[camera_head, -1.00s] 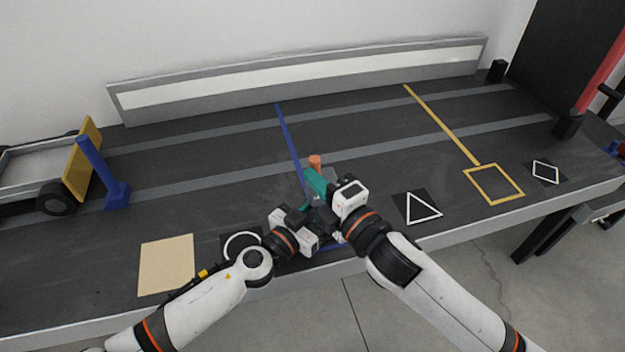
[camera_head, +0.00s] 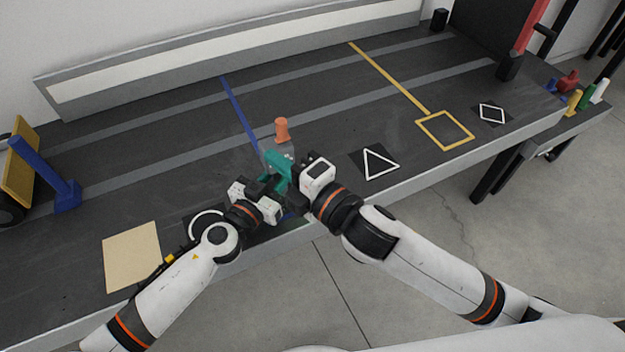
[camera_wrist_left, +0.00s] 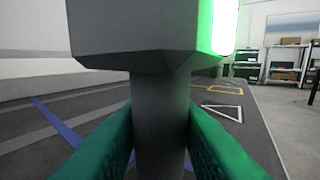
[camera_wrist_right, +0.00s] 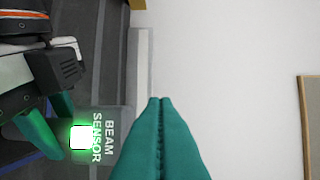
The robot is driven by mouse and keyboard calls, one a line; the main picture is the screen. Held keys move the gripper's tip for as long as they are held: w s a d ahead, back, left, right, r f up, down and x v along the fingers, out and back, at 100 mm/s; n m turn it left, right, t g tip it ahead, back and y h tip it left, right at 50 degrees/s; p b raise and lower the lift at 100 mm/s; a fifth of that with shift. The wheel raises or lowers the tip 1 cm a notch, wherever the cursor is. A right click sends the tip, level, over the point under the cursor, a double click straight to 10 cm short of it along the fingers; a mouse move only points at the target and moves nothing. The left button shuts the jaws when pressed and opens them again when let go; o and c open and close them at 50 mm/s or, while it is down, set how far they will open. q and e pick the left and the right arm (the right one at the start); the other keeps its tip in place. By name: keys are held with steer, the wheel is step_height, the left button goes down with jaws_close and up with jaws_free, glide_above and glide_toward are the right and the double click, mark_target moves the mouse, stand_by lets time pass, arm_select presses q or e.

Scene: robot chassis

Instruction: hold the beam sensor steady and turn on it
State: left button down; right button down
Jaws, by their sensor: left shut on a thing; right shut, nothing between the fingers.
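The grey beam sensor, a block on a post, fills the top of the left wrist view (camera_wrist_left: 135,30). A bright green light glows on its side. The right wrist view shows its "BEAM SENSOR" lettering (camera_wrist_right: 104,137) beside the lit green square. My left gripper (camera_wrist_left: 160,135) is shut around the post below the block; its fingers are mostly hidden in the head view. My right gripper (camera_wrist_right: 160,100) is shut and empty, its teal fingertips beside the sensor; it also shows in the head view (camera_head: 276,160). Whether it touches the sensor I cannot tell.
The dark bench top (camera_head: 320,110) carries blue and yellow lines and several outlined shapes. A tan square (camera_head: 132,258) and a blue post (camera_head: 45,175) are at the left. The middle back of the bench is clear.

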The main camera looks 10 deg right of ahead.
steer(key=v, duration=0.8)
steer(key=shift+s+d, duration=0.2)
steer(key=shift+d, duration=0.05)
arm_select(q)
steer(key=c, duration=1.1)
jaws_free()
steer(key=shift+o, duration=0.2)
steer(key=shift+s, duration=0.1)
